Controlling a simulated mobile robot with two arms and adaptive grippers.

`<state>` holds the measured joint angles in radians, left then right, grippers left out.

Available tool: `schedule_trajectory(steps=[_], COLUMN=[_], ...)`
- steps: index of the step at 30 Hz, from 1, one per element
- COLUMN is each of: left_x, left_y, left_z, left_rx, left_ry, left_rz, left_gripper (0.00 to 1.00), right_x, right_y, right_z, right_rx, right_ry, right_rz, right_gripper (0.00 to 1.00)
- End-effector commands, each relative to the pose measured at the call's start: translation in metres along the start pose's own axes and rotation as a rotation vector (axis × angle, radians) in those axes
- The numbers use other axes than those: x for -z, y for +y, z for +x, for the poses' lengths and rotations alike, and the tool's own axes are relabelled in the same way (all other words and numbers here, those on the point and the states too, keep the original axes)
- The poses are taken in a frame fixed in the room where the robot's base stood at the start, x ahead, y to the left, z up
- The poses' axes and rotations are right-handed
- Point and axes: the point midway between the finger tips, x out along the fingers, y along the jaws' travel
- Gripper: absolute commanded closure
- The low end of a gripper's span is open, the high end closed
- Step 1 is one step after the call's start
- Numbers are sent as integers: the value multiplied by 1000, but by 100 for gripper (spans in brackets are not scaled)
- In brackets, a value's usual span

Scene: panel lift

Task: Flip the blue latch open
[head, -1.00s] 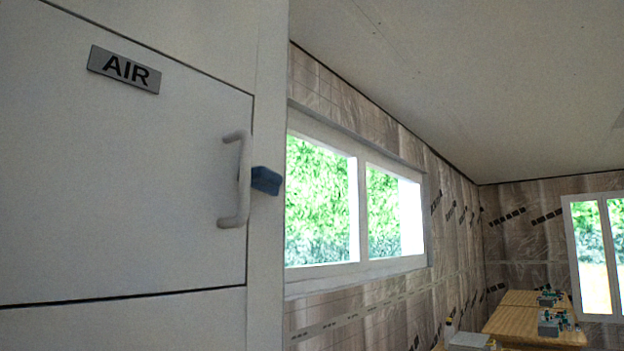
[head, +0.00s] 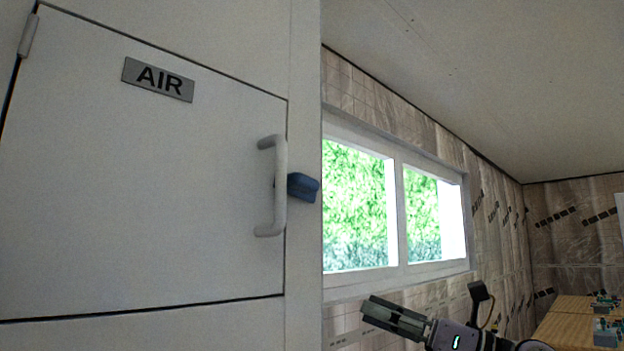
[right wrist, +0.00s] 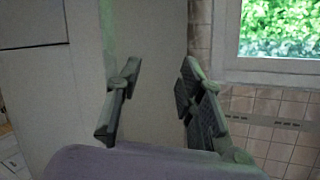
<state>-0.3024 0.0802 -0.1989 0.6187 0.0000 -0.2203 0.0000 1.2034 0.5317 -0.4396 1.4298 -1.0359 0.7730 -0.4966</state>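The blue latch (head: 303,187) sits on the cabinet frame at the right edge of the white door (head: 140,200), just right of the door's pale handle (head: 278,186). The latch lies across the door edge, and its left end is partly hidden behind the handle. My right gripper (head: 366,308) is below and to the right of the latch in the head view, apart from it and from the cabinet. In the right wrist view its two fingers (right wrist: 157,98) stand apart with nothing between them. The latch does not show in the right wrist view. My left gripper is not in view.
A sign reading AIR (head: 158,79) is on the door, which looks shut. A window (head: 396,210) is in the wall right of the cabinet. A wooden table (head: 562,325) with small items stands at the far right. The space before the window is free apart from my arm.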

Motion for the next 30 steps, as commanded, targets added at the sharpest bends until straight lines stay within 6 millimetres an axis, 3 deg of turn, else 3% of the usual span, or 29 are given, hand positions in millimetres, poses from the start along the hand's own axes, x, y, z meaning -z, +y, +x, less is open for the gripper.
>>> schedule_trajectory(steps=[1, 6, 12, 15, 22, 26, 30], left_x=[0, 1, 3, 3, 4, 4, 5], left_y=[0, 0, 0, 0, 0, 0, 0], left_z=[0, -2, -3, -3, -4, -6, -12], left_rx=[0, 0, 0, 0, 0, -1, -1], left_ry=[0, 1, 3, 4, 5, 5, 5], left_rz=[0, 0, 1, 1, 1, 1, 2], left_gripper=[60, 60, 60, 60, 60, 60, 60], right_x=[-24, -69, -106, -122, -143, -145, -143], right_y=[33, 124, 208, 237, 273, 275, 268], right_z=[5, 9, -8, -21, -43, -42, -27], right_rx=[-27, -65, -11, 48, 159, 175, 172], right_ry=[46, 209, 382, 450, 537, 549, 550], right_rz=[-146, -615, -1147, -1365, -1635, -1667, -1665], right_gripper=[65, 65, 65, 65, 65, 65, 65])
